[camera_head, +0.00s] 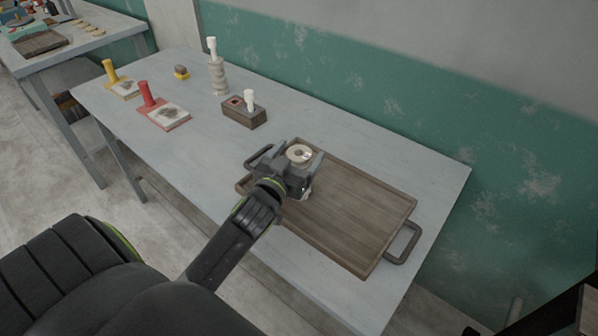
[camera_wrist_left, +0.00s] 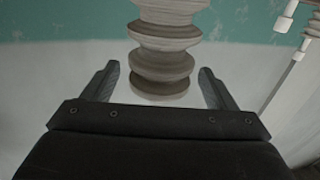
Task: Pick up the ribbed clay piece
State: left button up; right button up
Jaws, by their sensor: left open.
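The ribbed clay piece (camera_head: 299,152) stands at the left end of a wooden tray (camera_head: 355,215) in the head view. Its pale round top with a hole shows above my left gripper (camera_head: 297,160), which hides much of its body. In the left wrist view the ribbed piece (camera_wrist_left: 163,62) is upright, grey-brown, with stacked rounded rings, and its top is cut off by the frame. My left gripper (camera_wrist_left: 160,72) is open, with a finger on either side of the piece and visible gaps between. My right gripper is not in view.
The tray has dark handles (camera_head: 404,243). Behind it on the table are a dark block with a white-topped tool (camera_head: 244,114), a ringed bottle-like object (camera_head: 218,77), a red stamp tray (camera_head: 165,113) and a yellow one (camera_head: 123,88). The tray's right part is clear.

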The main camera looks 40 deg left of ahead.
pick_arm(q)
jog(key=w, duration=0.2)
jog(key=shift+w+a, duration=0.15)
jog(key=shift+w, duration=0.15)
grip_shut()
dwell(0.3)
